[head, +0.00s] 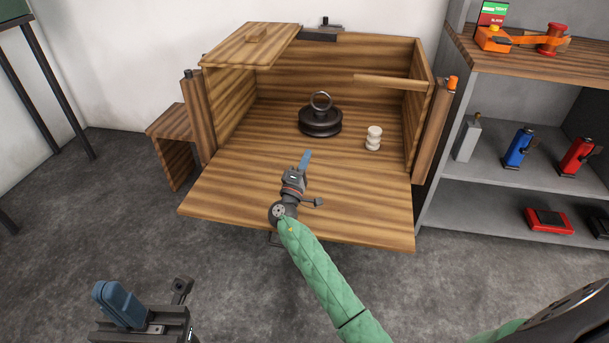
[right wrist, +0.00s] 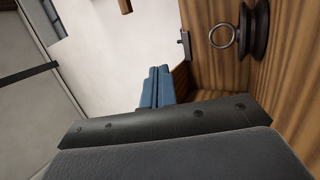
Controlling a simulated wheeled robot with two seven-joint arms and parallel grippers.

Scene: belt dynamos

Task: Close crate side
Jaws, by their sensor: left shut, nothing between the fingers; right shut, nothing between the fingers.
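The wooden crate (head: 335,55) stands against the wall with its front side panel (head: 350,215) folded down, sticking out toward me. A lid panel (head: 250,45) covers only the top left part. Inside are a black weight with a ring (head: 320,122) and a small cream stacked piece (head: 374,138). The weight also shows in the right wrist view (right wrist: 258,30). My right gripper (head: 305,160) is shut and empty over the lowered panel, before the weight; contact with the wood cannot be told. Its blue fingers show in the right wrist view (right wrist: 157,88). My left gripper (head: 121,303) is shut and empty at lower left, away from the crate.
A grey shelf unit (head: 490,180) stands close on the right, holding blue, red and orange devices. A small wooden box (head: 172,150) adjoins the crate's left. A dark-legged table (head: 42,95) is at far left. The grey floor (head: 110,220) in front is clear.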

